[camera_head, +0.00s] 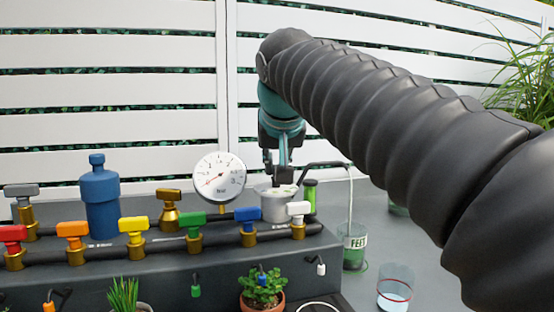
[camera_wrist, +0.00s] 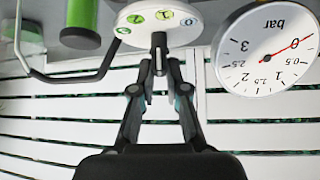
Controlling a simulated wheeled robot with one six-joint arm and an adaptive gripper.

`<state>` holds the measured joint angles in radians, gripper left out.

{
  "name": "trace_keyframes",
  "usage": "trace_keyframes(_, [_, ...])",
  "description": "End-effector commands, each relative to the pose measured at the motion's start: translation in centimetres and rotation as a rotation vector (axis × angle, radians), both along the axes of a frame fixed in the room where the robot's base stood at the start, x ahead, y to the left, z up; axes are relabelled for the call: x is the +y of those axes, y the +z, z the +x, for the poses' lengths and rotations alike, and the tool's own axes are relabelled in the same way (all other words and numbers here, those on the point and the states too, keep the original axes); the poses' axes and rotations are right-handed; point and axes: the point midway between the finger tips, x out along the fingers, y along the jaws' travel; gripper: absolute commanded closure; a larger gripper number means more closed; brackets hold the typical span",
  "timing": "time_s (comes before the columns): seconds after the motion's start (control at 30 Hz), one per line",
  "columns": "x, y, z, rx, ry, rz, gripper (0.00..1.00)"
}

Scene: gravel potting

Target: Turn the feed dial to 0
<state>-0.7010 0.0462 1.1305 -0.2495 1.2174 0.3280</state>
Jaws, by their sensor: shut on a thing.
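The feed dial is a white round face on top of a pale grey pot (camera_head: 276,208), right of the gauge. In the wrist view its face (camera_wrist: 178,34) shows upside down at the top, with several small green and yellow marks; I cannot surely read the digits. A dark upright knob (camera_wrist: 159,41) stands at the dial's near edge in that view. My gripper (camera_head: 283,178) reaches down onto the dial from above. In the wrist view my gripper (camera_wrist: 160,74) has its fingertips closed around the knob's end. Which mark the knob points to is not clear.
A white pressure gauge (camera_head: 220,177) stands close left of the dial, its red needle near 0. Coloured valves, such as the blue one (camera_head: 247,215) and white one (camera_head: 298,209), line the pipe in front. A green cylinder (camera_head: 310,196) and black tube stand close right.

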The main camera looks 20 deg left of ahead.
Motion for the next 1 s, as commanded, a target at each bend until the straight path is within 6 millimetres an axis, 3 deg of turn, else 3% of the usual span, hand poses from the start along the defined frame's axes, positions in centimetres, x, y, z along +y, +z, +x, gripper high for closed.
trace_keyframes(0.7, [0.41,-0.08,0.03,0.001,-0.628,-0.001,1.00])
trace_keyframes(1.0, [0.40,-0.07,0.01,0.001,-0.803,0.000,1.00])
